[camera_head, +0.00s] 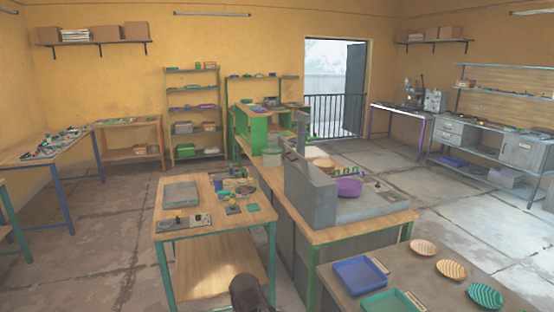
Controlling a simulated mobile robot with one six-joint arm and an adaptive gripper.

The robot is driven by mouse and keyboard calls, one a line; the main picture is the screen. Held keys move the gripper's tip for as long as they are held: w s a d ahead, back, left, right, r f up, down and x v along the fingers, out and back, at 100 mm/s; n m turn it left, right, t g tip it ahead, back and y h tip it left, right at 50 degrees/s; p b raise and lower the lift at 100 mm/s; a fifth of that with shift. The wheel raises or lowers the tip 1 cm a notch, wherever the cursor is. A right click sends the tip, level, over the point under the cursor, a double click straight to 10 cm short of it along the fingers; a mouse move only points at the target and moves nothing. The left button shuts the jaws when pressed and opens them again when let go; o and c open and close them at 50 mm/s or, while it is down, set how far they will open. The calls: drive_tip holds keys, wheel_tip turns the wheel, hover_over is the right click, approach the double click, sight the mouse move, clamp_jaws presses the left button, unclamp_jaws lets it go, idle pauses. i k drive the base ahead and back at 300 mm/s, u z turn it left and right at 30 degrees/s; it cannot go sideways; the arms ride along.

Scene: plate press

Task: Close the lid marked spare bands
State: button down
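I cannot make out a lid marked spare bands, as no lettering is legible at this distance. A flat grey box or tray (181,195) lies at the back left of the near wooden table (200,268); whether it has a lid, open or shut, I cannot tell. A dark rounded part of my arm (250,293) shows at the bottom edge, in front of that table. No gripper fingers show.
Small parts (235,187) and a grey panel (182,223) share the near table. Right of it stands a bench with a grey press (312,195) and purple plate (348,187). A front-right table holds a blue tray (359,274), a green tray (392,302) and ribbed plates. Left floor is clear.

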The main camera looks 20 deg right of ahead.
sight(298, 160)
drive_tip(key=z, duration=0.2)
drive_tip(key=i, duration=1)
drive_tip(key=z, duration=0.55)
